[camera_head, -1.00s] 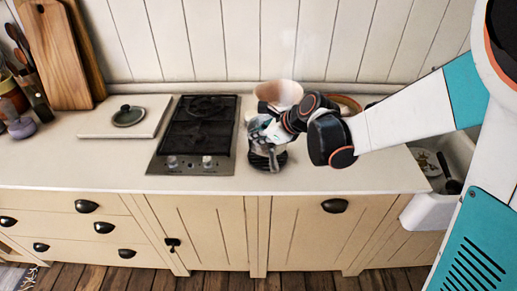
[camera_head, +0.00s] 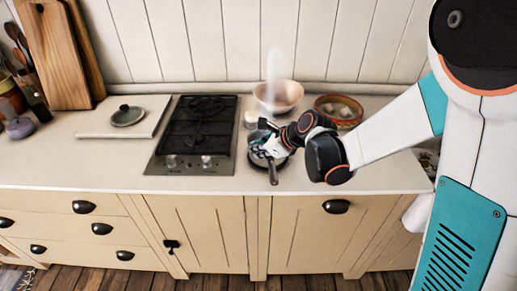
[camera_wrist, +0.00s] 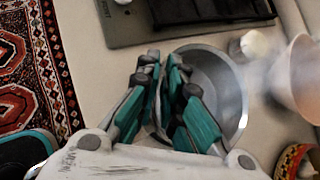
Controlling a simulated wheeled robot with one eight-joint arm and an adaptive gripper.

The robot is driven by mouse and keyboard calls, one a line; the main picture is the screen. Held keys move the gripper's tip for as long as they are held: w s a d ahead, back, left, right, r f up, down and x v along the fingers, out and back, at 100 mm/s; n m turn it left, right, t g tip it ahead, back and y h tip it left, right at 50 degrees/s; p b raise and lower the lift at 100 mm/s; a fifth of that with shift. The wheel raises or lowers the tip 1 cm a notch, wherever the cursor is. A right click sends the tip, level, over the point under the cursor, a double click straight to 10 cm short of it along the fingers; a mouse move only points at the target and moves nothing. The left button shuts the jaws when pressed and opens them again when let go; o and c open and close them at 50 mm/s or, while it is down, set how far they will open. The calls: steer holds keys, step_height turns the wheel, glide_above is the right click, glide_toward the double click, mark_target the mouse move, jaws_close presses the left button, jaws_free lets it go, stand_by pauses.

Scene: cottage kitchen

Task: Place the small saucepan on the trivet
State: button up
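The small saucepan (camera_head: 273,174) is at the counter's front, right of the stove, its dark handle pointing to the front edge. In the wrist view its grey metal bowl (camera_wrist: 226,80) lies below and beyond my fingers. My gripper (camera_head: 267,150) is over the saucepan's bowl. In the wrist view the fingers (camera_wrist: 160,62) are close together over the pan's near side; the handle is not clear there. I cannot tell whether they grip anything. I cannot make out the trivet; whether it lies beneath the pan is hidden.
A steaming pinkish bowl (camera_head: 278,97) stands behind the saucepan, with a small white object (camera_head: 251,119) to its left. A brown patterned bowl (camera_head: 339,109) is at the right. The black stove (camera_head: 197,135) is left. The front counter strip (camera_head: 330,178) is clear.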

steer(key=shift+o, duration=0.8)
steer(key=shift+r, duration=0.1)
steer(key=shift+s+d+r, duration=0.1)
steer(key=shift+d+r, duration=0.05)
steer(key=shift+r, duration=0.1)
steer(key=p+v, duration=0.4)
steer(key=v, duration=0.8)
steer(key=s+d+r+n+h, duration=0.2)
steer(key=s+d+n, duration=0.1)
steer(key=s+n, duration=0.3)
steer(key=s+d+r+n+h, duration=0.2)
steer(key=s+d+n, duration=0.2)
steer(key=s+n, duration=0.3)
steer(key=s+d+r+n+t+h, duration=0.1)
steer(key=s+d+r+n+h, duration=0.1)
steer(key=s+d+n, duration=0.2)
steer(key=s+n, duration=0.3)
steer(key=n, duration=0.3)
steer(key=shift+d+r+h+b, duration=0.2)
steer(key=shift+r+h+b, duration=0.1)
steer(key=shift+h, duration=0.1)
